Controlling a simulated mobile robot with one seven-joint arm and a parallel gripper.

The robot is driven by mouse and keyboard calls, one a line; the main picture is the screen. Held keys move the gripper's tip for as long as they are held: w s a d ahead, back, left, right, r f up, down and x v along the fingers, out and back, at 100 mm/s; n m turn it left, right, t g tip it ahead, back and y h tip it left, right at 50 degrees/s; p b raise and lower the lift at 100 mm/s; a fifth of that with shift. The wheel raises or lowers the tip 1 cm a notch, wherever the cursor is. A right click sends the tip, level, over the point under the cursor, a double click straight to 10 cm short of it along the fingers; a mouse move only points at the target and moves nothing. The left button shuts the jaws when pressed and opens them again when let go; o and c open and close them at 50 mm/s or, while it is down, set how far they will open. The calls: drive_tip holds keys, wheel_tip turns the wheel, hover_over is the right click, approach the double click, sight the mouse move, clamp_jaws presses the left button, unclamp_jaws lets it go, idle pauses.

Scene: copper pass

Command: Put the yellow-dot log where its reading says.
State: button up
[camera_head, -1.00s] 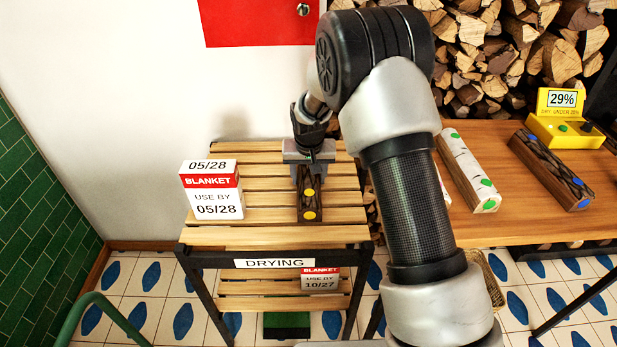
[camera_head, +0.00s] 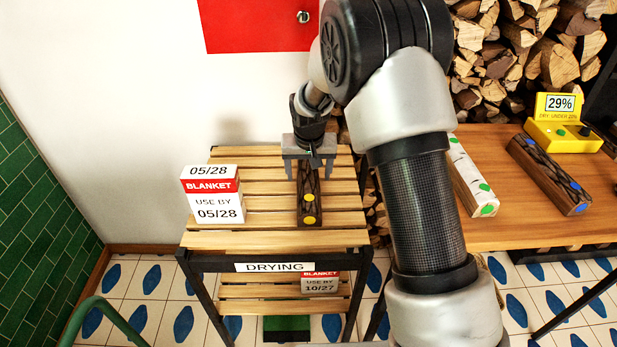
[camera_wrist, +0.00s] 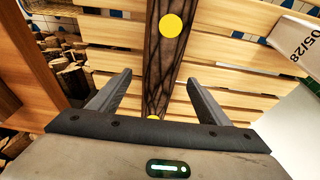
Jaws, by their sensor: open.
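The yellow-dot log (camera_head: 309,201), dark-barked with yellow dots, lies lengthwise on the top slats of the drying rack (camera_head: 257,239), which bears a "DRYING" label. It also shows between the fingers in the wrist view (camera_wrist: 166,50). My gripper (camera_head: 308,166) is open above the far part of the log, with a finger on each side and clear gaps. The yellow meter (camera_head: 563,131) on the wooden table reads 29%, with small text beneath that looks like "DRY UNDER 20%".
A blanket box (camera_head: 212,196) marked 05/28 stands left of the log on the rack. Another blanket box (camera_head: 320,284) marked 10/27 is on the lower shelf. A white-barked green-dot log (camera_head: 473,180) and a dark blue-dot log (camera_head: 550,174) lie on the table (camera_head: 512,225).

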drive_tip(key=p+v, duration=0.1)
drive_tip(key=v, duration=0.6)
drive_tip(key=shift+s+r, duration=0.15)
drive_tip(key=shift+r, duration=0.25)
drive_tip(key=s+d+r+t, duration=0.1)
drive_tip(key=s+d+r, duration=0.3)
drive_tip(key=s+r, duration=0.25)
drive_tip(key=s+d+r, duration=0.3)
drive_tip(key=s+r, duration=0.2)
drive_tip(key=r, duration=0.3)
drive_tip(key=s+d+r, duration=0.1)
drive_tip(key=s+d, duration=0.1)
drive_tip(key=s, duration=0.8)
drive_tip(key=s+d+r+t, duration=0.1)
drive_tip(key=s+d+r, duration=0.1)
drive_tip(key=s, duration=0.8)
drive_tip(key=shift+s+d+r, duration=0.15)
drive_tip(key=shift+s+d, duration=0.05)
drive_tip(key=shift+d, duration=0.55)
drive_tip(key=shift+r, duration=0.1)
wheel_tip(320, 180, up, 21)
drive_tip(key=p, duration=2.1)
drive_tip(key=shift+r+p, duration=0.2)
drive_tip(key=shift+p, duration=0.2)
